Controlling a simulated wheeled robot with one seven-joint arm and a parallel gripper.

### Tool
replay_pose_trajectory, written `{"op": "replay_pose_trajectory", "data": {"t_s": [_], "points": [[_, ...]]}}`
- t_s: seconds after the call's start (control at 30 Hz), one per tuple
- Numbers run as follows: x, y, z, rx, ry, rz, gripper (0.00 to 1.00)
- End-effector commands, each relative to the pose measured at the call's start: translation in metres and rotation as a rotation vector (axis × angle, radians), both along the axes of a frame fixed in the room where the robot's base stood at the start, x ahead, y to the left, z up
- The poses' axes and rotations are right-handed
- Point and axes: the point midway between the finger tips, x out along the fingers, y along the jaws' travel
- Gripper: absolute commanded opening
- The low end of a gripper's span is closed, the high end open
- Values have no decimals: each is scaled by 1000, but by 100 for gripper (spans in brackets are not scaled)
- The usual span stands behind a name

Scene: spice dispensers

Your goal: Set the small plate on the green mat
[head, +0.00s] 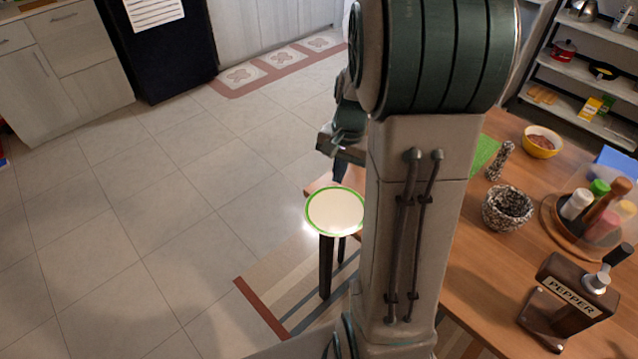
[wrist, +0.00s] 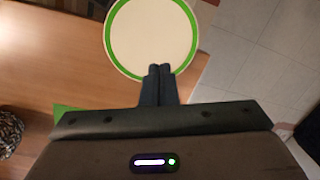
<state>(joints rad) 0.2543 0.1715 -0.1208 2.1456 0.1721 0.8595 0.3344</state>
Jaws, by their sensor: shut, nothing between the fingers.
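The small plate (head: 335,211), cream with a green rim, is at the table's corner, partly over the edge in the head view. It also shows at the top of the wrist view (wrist: 150,35). My gripper (wrist: 159,68) is shut and empty, its fingertips overlapping the plate's near rim in the wrist view; I cannot tell whether they touch it. In the head view my gripper is just behind the plate. The green mat (head: 484,152) lies on the table, largely hidden behind my arm. A corner of it shows in the wrist view (wrist: 64,112).
The wooden table (head: 470,265) holds a speckled bowl (head: 507,207), a speckled shaker (head: 500,161), a yellow bowl (head: 541,142), a round tray of bottles (head: 553,235) and a pepper dispenser (head: 570,300). Open tiled floor (head: 150,230) lies left of the table.

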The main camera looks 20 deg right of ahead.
Motion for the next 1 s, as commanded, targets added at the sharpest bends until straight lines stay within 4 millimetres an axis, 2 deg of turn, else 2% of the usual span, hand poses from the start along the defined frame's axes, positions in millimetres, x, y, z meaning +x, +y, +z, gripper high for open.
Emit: {"op": "replay_pose_trajectory", "data": {"t_s": [0.03,0.2,0.33,0.47,0.57,0.67,1.0], "points": [[6,-16,-15,10,28,-69,0],[18,-57,-53,29,85,-257,0],[21,-77,-73,37,114,-346,0],[22,-85,-82,40,125,-387,0],[20,-80,-83,40,128,-394,0],[15,-67,-83,41,127,-392,0],[-10,1,-82,41,128,-389,0]]}}
